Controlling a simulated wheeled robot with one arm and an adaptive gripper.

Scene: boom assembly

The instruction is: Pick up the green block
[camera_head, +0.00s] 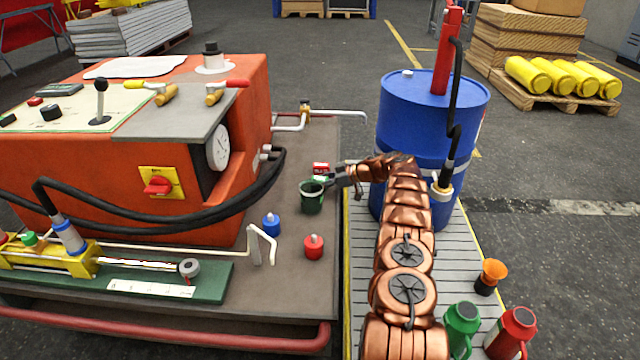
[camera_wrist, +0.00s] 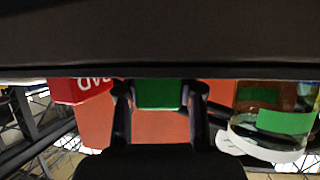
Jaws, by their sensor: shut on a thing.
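The green block (camera_wrist: 160,93) shows in the wrist view between the two dark fingers of my gripper (camera_wrist: 160,97), which is shut on it. In the head view my gripper (camera_head: 334,181) is over the right part of the workbench, just beside a dark green cup (camera_head: 312,198). The block is too small there to make out clearly. I cannot tell whether it is clear of the bench top.
A red block with white letters (camera_wrist: 82,90) is close on the left in the wrist view; a clear jar (camera_wrist: 270,120) is on the right. The orange machine (camera_head: 235,100) stands left on the bench. A blue drum (camera_head: 425,120) stands behind my arm. Blue (camera_head: 271,224) and red (camera_head: 314,246) pieces stand nearer.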

